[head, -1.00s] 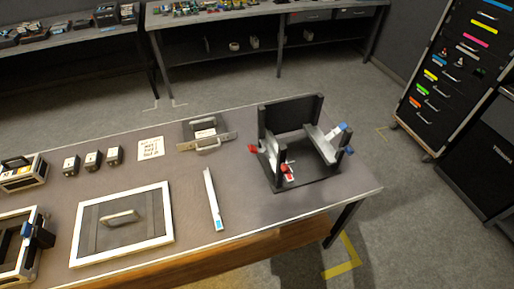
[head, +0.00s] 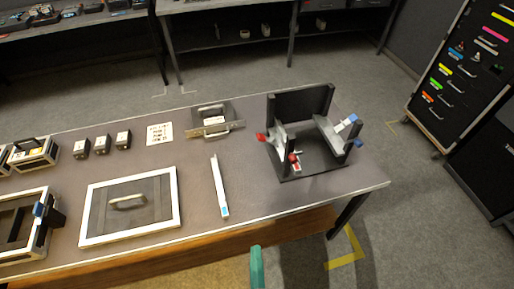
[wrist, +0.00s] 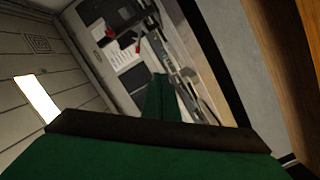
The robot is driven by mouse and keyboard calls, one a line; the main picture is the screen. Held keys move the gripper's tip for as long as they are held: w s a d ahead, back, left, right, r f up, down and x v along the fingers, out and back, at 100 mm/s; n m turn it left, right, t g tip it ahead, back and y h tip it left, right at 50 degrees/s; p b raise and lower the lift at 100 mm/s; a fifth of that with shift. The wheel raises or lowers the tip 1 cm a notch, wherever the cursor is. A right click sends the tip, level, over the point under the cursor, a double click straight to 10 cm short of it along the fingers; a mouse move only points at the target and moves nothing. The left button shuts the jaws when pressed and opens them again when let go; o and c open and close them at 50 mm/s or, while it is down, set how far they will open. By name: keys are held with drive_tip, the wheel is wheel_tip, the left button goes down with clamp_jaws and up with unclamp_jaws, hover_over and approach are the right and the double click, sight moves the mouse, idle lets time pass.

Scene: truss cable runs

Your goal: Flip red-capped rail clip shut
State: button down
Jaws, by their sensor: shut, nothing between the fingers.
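A dark truss fixture (head: 305,165) stands at the right end of the table, with light grey rails inside it. Red-capped clip parts show at its left side: one red cap (head: 262,137) on the left outer edge and another red piece (head: 293,158) at the near left post. Blue-capped parts (head: 352,119) are on its right side. My gripper (head: 257,272) shows as a teal finger tip at the bottom of the head view, in front of the table and well apart from the fixture. In the wrist view its green fingers (wrist: 162,100) are shut and empty.
A white-and-blue bar (head: 219,187) lies left of the fixture. The table's front right corner is clear.

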drive_tip(key=w+d+r+n+t, duration=0.1)
drive_tip(key=w+n, duration=0.8)
drive_tip(key=w, duration=0.4)
drive_tip(key=w+r+n+t+y, duration=0.1)
drive_tip(key=w+r+n, duration=0.1)
drive_tip(key=w+n, duration=0.7)
drive_tip(key=w, duration=0.4)
drive_tip(key=shift+d+r, duration=0.25)
drive_tip(key=shift+d, duration=0.1)
drive_tip(key=shift+w+a, duration=0.1)
drive_tip(key=w+r, duration=0.1)
drive_tip(key=w, duration=0.9)
drive_tip(key=shift+a+r, duration=0.4)
drive_tip(key=shift+a, duration=0.05)
drive_tip(key=shift+s, duration=0.15)
